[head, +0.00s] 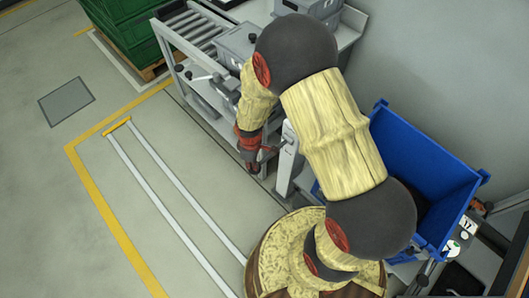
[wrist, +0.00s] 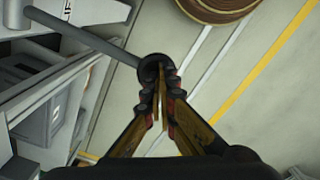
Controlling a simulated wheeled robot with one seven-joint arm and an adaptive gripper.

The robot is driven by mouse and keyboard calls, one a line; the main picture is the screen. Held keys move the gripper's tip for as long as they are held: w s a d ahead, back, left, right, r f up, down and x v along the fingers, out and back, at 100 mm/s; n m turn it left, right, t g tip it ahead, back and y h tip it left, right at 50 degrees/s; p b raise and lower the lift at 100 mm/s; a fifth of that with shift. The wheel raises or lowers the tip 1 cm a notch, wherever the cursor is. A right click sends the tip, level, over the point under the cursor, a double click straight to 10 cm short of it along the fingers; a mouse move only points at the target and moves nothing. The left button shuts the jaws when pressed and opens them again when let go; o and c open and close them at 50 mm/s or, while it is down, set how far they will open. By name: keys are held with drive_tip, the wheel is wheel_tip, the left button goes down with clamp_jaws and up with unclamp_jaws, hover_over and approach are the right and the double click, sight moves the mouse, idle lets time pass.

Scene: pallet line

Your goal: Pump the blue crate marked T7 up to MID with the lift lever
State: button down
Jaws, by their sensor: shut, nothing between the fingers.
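The blue crate (head: 425,158) stands at the right in the head view, partly behind my arm. No T7 mark can be read clearly on it. The lift lever (wrist: 95,42) shows in the wrist view as a grey bar ending in a round black knob (wrist: 151,68). My gripper (wrist: 162,76) is shut and empty, with its fingertips at the knob and overlapping it in the picture; I cannot tell whether they touch. In the head view my gripper (head: 250,160) is left of a pale upright post (head: 287,160). No MID mark is readable.
A roller conveyor (head: 190,30) and grey bins (head: 238,45) stand at the back. Green crates (head: 125,30) sit on a pallet at upper left. White cards (head: 467,226) are near the blue crate's right side. The floor (head: 90,190) at left is clear.

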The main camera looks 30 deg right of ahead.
drive_tip(key=shift+f+b, duration=0.55)
drive_tip(key=shift+f, duration=0.4)
drive_tip(key=r+p, duration=0.2)
drive_tip(key=r, duration=0.1)
drive_tip(key=r+p, duration=0.2)
drive_tip(key=d+r+p, duration=0.1)
drive_tip(key=r+p, duration=0.1)
drive_tip(key=r, duration=0.1)
drive_tip(key=shift+w+r, duration=0.2)
drive_tip(key=shift+r, duration=0.15)
drive_tip(key=shift+r+p, duration=0.1)
drive_tip(key=shift+p, duration=0.25)
wheel_tip(320, 180, up, 6)
drive_tip(key=p, duration=0.4)
